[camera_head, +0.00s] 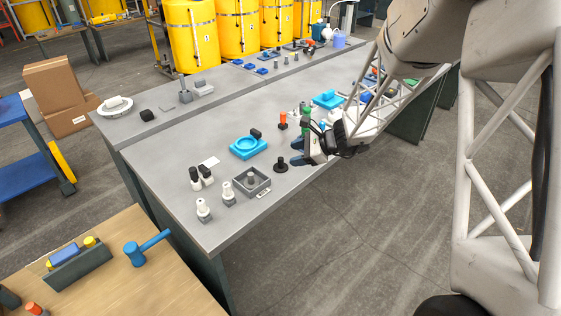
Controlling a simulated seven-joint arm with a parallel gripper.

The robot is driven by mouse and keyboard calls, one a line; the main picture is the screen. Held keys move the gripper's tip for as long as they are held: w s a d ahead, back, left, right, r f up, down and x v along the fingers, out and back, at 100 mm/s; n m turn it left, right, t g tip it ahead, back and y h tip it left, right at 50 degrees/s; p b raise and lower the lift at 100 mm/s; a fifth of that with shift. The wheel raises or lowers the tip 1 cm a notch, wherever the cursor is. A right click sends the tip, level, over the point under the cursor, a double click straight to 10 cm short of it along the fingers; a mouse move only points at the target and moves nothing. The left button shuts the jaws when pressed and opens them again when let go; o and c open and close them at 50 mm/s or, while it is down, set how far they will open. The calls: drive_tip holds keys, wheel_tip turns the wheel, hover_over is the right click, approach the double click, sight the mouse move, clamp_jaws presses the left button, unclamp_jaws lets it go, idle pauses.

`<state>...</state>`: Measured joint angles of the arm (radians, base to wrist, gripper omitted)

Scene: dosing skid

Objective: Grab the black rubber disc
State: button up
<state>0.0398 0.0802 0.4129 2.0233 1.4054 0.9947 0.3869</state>
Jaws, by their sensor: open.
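A small round black piece (281,167) with a short upright stub stands on the grey bench, near its front edge. It is the most disc-like black thing in view, but I cannot tell whether it is the rubber disc. My gripper (298,152) is just to its right, with dark fingers spread apart and nothing visible between them. The fingers look close to the black piece; I cannot tell whether they touch it.
A grey square tray (264,187) with a peg and two white-topped fittings (203,210) stand left of the black piece. An orange-topped post (283,120) and a light-blue part (327,99) are behind my gripper. Bare bench lies between the dish and the rear bench.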

sight(281, 167)
drive_tip(key=w+f+m+t, duration=0.1)
drive_tip(key=w+f+m, duration=0.1)
drive_tip(key=w+f, duration=0.1)
drive_tip(key=w+f+m+t, duration=0.1)
drive_tip(key=w+f+m, duration=0.1)
drive_tip(key=f, duration=0.3)
drive_tip(key=w+d+f+m+t, duration=0.1)
drive_tip(key=w+f+m, duration=0.1)
drive_tip(key=w+f, duration=0.2)
drive_tip(key=shift+w+d+m+t, duration=0.1)
drive_tip(key=shift+w+m+t, duration=0.25)
drive_tip(key=shift+w, duration=0.2)
drive_tip(key=shift+x, duration=1.25)
drive_tip(key=shift+x, duration=2.6)
drive_tip(key=shift+r, duration=0.1)
drive_tip(key=shift+c, duration=0.4)
drive_tip(key=c, duration=0.9)
drive_tip(key=shift+r, duration=0.2)
